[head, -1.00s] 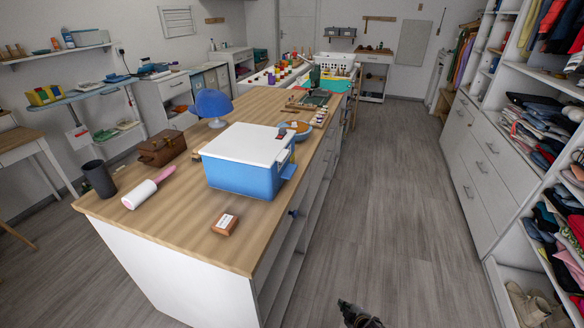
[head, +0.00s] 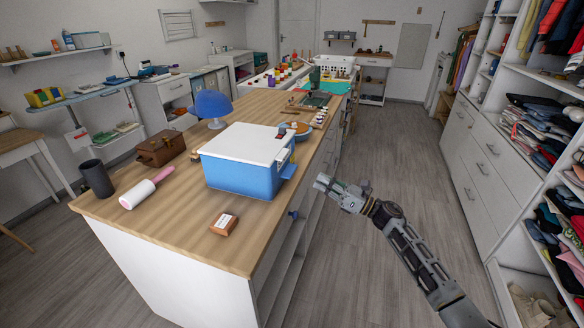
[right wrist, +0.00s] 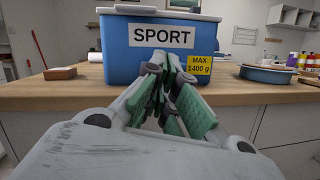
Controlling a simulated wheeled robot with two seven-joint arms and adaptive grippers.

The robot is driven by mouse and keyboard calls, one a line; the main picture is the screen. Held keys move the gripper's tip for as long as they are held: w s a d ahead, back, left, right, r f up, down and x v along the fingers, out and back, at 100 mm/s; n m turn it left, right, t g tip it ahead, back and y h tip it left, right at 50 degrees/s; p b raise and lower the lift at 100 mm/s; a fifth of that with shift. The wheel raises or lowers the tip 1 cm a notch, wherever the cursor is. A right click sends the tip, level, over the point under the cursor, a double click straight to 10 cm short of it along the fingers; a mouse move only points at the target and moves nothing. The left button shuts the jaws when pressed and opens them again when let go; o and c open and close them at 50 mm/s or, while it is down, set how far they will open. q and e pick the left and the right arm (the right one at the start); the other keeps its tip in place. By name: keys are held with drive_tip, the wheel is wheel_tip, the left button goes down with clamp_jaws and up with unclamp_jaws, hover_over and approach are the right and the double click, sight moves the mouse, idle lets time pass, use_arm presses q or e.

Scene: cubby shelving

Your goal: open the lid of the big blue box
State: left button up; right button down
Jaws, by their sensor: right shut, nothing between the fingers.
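The big blue box (head: 243,178) stands on the wooden counter in the head view. Its white lid (head: 247,143) lies flat on top, closed. In the right wrist view the box (right wrist: 117,66) fills the upper middle, with a "SPORT" label, a yellow "MAX 1400 g" label and the lid's edge (right wrist: 140,11) above. My right gripper (head: 322,183) is to the right of the box, apart from it, beyond the counter's edge. In the right wrist view its fingers (right wrist: 163,65) are together, empty, and overlap the box's face. My left gripper is not in view.
On the counter (head: 180,211), a small brown block (head: 223,224), a lint roller (head: 146,190), a dark cup (head: 97,179), a brown case (head: 161,149) and a blue lamp (head: 213,105) stand around the box. The floor aisle (head: 400,170) to the right is free.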

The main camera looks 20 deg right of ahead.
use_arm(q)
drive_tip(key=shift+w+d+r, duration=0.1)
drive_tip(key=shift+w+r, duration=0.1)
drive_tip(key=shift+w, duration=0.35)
use_arm(e)
drive_tip(key=r+n, duration=0.1)
drive_tip(key=s+a+r+n+g+y, duration=0.1)
drive_tip(key=n, duration=0.1)
drive_tip(key=r+n+g, duration=0.1)
drive_tip(key=shift+s+a+r+n, duration=0.2)
drive_tip(key=shift+r+n, duration=0.05)
drive_tip(key=shift+n, duration=0.05)
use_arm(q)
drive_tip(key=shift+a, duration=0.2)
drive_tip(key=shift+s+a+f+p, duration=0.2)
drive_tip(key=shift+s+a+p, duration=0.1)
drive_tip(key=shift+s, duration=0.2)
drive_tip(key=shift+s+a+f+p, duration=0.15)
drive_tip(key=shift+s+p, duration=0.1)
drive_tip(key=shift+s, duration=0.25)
use_arm(e)
drive_tip(key=x, duration=1)
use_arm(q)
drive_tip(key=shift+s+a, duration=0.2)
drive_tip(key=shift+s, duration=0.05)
use_arm(e)
drive_tip(key=shift+s+r, duration=0.1)
